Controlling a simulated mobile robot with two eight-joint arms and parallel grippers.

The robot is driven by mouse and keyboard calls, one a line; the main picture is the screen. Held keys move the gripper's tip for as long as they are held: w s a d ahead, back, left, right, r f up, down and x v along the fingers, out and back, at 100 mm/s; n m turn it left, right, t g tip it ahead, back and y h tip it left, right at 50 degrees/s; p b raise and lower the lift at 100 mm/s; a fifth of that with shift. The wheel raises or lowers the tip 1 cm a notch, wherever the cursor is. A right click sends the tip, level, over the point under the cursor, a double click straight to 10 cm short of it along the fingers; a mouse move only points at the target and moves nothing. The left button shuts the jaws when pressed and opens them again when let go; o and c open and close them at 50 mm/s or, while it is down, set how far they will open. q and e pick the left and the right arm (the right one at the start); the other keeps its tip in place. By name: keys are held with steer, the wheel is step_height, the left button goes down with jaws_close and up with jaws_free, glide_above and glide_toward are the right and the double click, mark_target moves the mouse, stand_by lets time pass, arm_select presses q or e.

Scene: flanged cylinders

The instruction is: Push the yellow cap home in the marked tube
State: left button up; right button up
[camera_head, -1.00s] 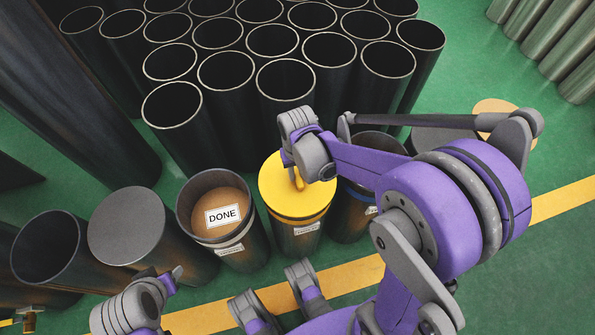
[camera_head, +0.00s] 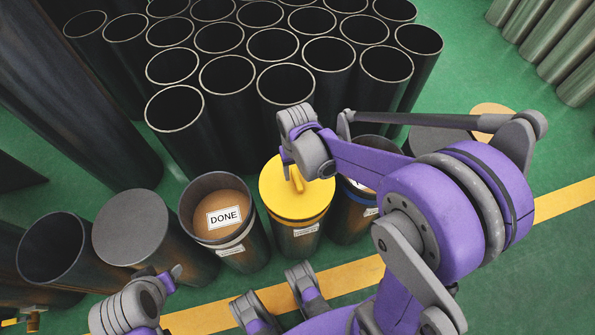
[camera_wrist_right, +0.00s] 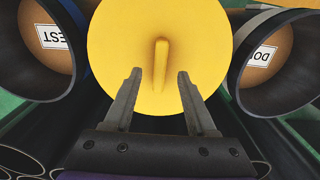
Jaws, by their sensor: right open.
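The yellow cap (camera_head: 283,191) is a flat round disc with a raised bar handle. It sits on the top of a dark tube (camera_head: 298,243) that has a white label on its side. I cannot tell how deep it sits. In the right wrist view the cap (camera_wrist_right: 115,38) fills the upper middle. My right gripper (camera_wrist_right: 159,78) is open, its two fingertips over the cap on either side of the handle's near end, with nothing held. In the head view my right wrist hides part of the cap. My left arm shows at the lower left; its gripper is unclear.
A tube with a DONE label (camera_head: 224,217) inside stands left of the capped tube; a blue-banded tube (camera_head: 349,216) stands to its right. A grey-topped cylinder (camera_head: 130,228) and an open tube (camera_head: 54,248) are farther left. Many open black tubes (camera_head: 230,75) crowd behind.

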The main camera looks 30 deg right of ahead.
steer(key=shift+r+p, duration=1.5)
steer(key=shift+r, duration=0.65)
steer(key=s+a+r+n+t+p, duration=0.1)
steer(key=s+r+p, duration=0.3)
steer(key=r, duration=0.4)
steer(key=s+a+r+n+t+p, duration=0.1)
steer(key=s+r+t+p, duration=0.3)
steer(key=r, duration=0.5)
steer(key=shift+s+a+n+p, duration=0.3)
steer(key=shift+s+a+p, duration=0.25)
steer(key=shift+s, duration=0.25)
